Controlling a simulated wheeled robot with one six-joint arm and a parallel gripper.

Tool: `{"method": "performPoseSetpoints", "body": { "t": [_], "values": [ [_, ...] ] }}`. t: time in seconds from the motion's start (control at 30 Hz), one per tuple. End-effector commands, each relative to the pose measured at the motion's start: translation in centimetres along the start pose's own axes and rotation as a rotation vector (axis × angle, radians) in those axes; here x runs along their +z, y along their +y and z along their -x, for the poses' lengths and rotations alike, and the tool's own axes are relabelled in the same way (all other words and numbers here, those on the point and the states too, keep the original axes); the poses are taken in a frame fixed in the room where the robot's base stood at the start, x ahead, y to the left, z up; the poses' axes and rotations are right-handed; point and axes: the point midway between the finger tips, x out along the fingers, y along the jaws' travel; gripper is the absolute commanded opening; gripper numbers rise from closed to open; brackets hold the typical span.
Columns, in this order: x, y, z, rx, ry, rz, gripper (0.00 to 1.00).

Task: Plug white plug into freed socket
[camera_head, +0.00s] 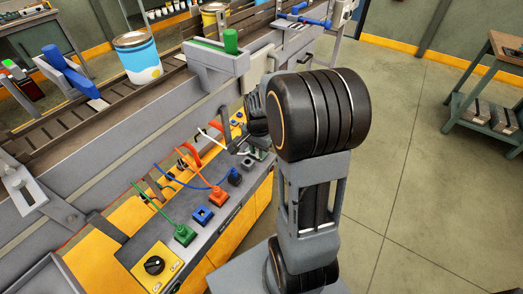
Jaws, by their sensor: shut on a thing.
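My gripper (242,149) is at the far end of the panel, partly hidden behind my arm. It is shut, and a white cable (214,138) runs up to it, so it appears to hold the white plug; the plug itself is too small and hidden to make out. The gripper is just above the panel's far part. An empty blue-framed socket (203,215) shows between the green plug (184,235) and the orange plug (219,196), nearer than the gripper. A dark blue plug (234,176) sits beyond the orange one. A grey socket (247,163) lies close under the gripper.
Green, blue and orange cables arch over the panel's left side. A black rotary knob (154,265) sits on a yellow box at the near end. A conveyor (60,135) with paint cans (137,57) runs behind. Open floor (430,170) lies to the right.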

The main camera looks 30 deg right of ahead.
Motion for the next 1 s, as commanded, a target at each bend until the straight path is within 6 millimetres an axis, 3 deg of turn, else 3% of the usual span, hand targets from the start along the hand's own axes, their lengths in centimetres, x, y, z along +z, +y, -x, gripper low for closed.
{"method": "performPoseSetpoints", "body": {
  "t": [1.0],
  "values": [
    [-0.6,-3.6,-2.2,0.001,0.000,-0.001,0.01]
  ]
}}
